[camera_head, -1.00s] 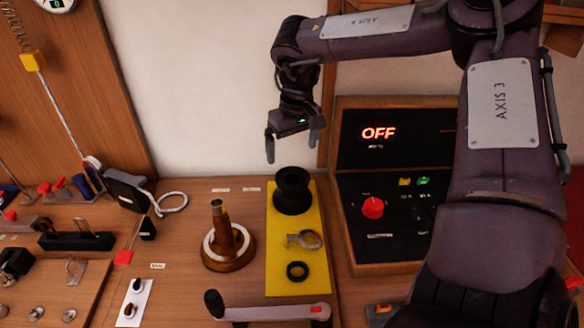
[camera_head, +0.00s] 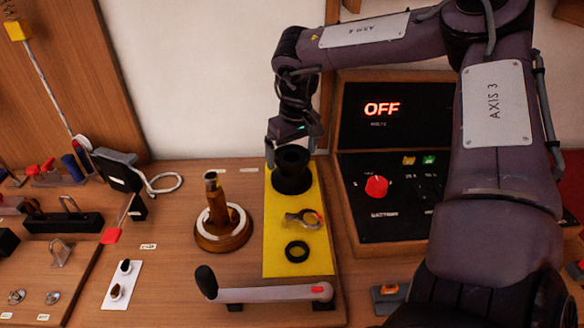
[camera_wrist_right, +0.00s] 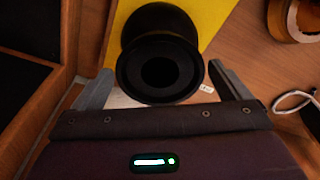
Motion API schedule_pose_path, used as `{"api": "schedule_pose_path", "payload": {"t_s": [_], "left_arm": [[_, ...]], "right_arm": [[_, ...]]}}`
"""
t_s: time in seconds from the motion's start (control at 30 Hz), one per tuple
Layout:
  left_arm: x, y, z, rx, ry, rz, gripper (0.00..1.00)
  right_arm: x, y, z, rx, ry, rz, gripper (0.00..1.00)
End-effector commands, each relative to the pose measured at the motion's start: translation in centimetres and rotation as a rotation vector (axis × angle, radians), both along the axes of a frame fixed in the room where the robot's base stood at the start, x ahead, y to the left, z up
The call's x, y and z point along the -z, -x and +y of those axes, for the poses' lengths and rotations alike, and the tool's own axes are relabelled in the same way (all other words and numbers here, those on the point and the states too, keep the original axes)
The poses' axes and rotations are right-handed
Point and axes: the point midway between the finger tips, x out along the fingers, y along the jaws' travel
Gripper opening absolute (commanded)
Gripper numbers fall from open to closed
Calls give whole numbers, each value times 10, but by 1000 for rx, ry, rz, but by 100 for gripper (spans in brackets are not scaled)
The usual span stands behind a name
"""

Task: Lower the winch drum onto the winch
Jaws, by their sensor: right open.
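The winch drum (camera_head: 292,171) is a black flanged spool standing upright at the back of a yellow mat (camera_head: 289,262). The winch (camera_head: 223,229) is a wooden base with a pale ring and an upright spindle, left of the mat. My right gripper (camera_head: 293,156) is open at the drum's top, its fingers on either side. In the right wrist view the drum (camera_wrist_right: 160,60) stands between the two spread fingers (camera_wrist_right: 163,88); contact cannot be told. The spindle carries no drum. My left gripper is not in view.
A black ring (camera_head: 297,251) and a metal clamp-like part (camera_head: 303,219) lie on the mat. A crank handle (camera_head: 265,293) lies in front. A control box (camera_head: 390,208) reading OFF stands right. Cleats and levers fill the left.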

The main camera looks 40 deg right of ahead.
Motion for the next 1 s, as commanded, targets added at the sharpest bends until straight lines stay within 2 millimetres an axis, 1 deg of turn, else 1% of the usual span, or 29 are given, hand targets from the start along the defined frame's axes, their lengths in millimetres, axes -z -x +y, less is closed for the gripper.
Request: {"api": "schedule_pose_path", "payload": {"t_s": [0.1, 0.4, 0.47, 1.0], "left_arm": [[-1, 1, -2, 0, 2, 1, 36], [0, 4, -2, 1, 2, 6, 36], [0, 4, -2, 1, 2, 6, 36], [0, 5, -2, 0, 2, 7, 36]], "right_arm": [[-1, 0, 0, 0, 0, 0, 95], [-1, 0, 0, 0, 0, 0, 56], [-1, 0, 0, 0, 0, 0, 49], [-10, -1, 0, 0, 0, -4, 49]]}}
